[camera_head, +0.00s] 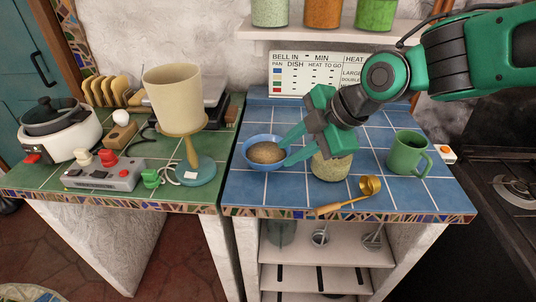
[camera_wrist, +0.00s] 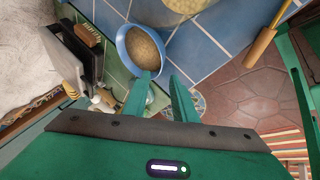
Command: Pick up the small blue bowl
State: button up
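The small blue bowl (camera_head: 250,161) stands upright on the blue-tiled counter and holds tan grainy contents. It also shows at the top of the wrist view (camera_wrist: 124,50). My gripper (camera_head: 284,151) is open, at the bowl's right side, with its two fingers pointing left toward it. In the wrist view my gripper (camera_wrist: 160,76) has one fingertip overlapping the bowl's near rim and the other to the right of the bowl. I cannot tell whether a finger touches the bowl.
A jar (camera_head: 331,168) stands directly below my gripper, partly hidden by it. A golden ladle (camera_head: 345,198) lies at the counter's front, and a green mug (camera_head: 405,154) stands right. A lamp (camera_head: 188,127) stands left of the bowl. Free tiles lie in front of the bowl.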

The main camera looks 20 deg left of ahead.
jog(key=shift+w+d+x, duration=0.1)
jog(key=shift+x, duration=1.75)
jog(key=shift+w+d+x, duration=0.1)
jog(key=shift+w+x, duration=0.05)
jog(key=shift+x, duration=1.7)
jog(key=shift+c, duration=0.6)
grip_shut()
